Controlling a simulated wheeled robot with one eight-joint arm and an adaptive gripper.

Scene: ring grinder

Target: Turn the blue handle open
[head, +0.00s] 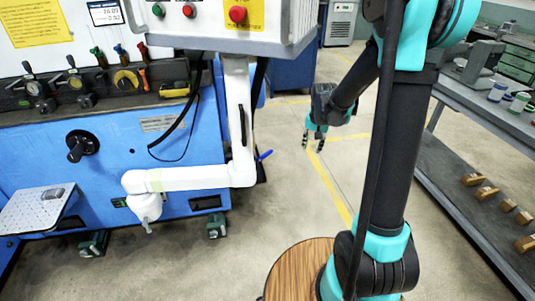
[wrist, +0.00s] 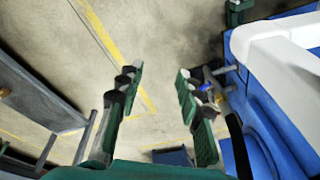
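A small blue handle (head: 264,155) sticks out from the right side of the blue machine, just past the white arm. In the wrist view a small blue part that looks like this handle (wrist: 205,87) shows beside the right finger, partly hidden. My gripper (head: 313,143) is to the right of the handle in the head view, pointing down with its fingers apart. In the wrist view my gripper (wrist: 159,82) is open, with only floor between the fingers. It looks apart from the handle.
The blue machine (head: 105,180) carries a white jointed arm (head: 190,178) and a control box (head: 230,25). Several coloured levers (head: 120,55) stand on its top. A grey workbench (head: 470,95) with a lower shelf stands at right. Floor between them is clear.

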